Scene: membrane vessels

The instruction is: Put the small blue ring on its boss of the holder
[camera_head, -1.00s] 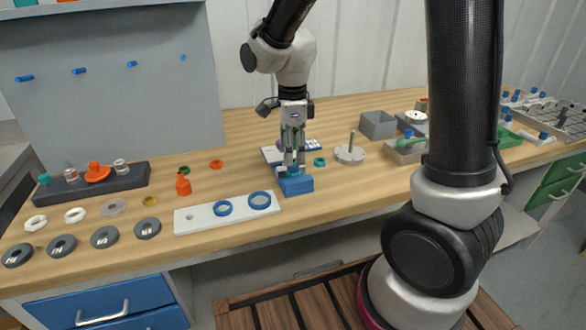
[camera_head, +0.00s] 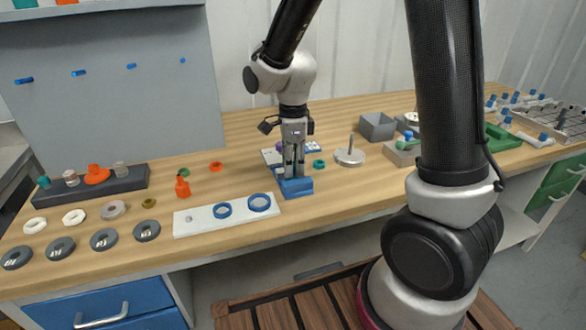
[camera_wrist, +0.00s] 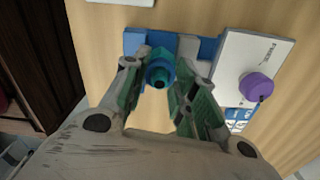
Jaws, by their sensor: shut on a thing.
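The holder is a white plate (camera_head: 208,225) near the table's front. Two blue rings (camera_head: 223,210) (camera_head: 259,202) sit on it, and a small bare boss (camera_head: 188,218) shows at its left end. My gripper (camera_head: 294,176) is pointed down at a blue block (camera_head: 297,188) right of the holder. In the wrist view, my gripper (camera_wrist: 164,80) is shut on a round blue piece (camera_wrist: 159,69) with a teal centre, over the block (camera_wrist: 135,42). I cannot tell for sure whether this is the small blue ring or whether it touches the block.
A white card-like plate with a purple knob (camera_wrist: 257,86) lies beside the block. A teal nut (camera_head: 319,163) and a grey disc with a post (camera_head: 350,156) stand to the right. An orange bottle (camera_head: 182,187) stands behind the holder. Grey discs (camera_head: 104,239) lie left.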

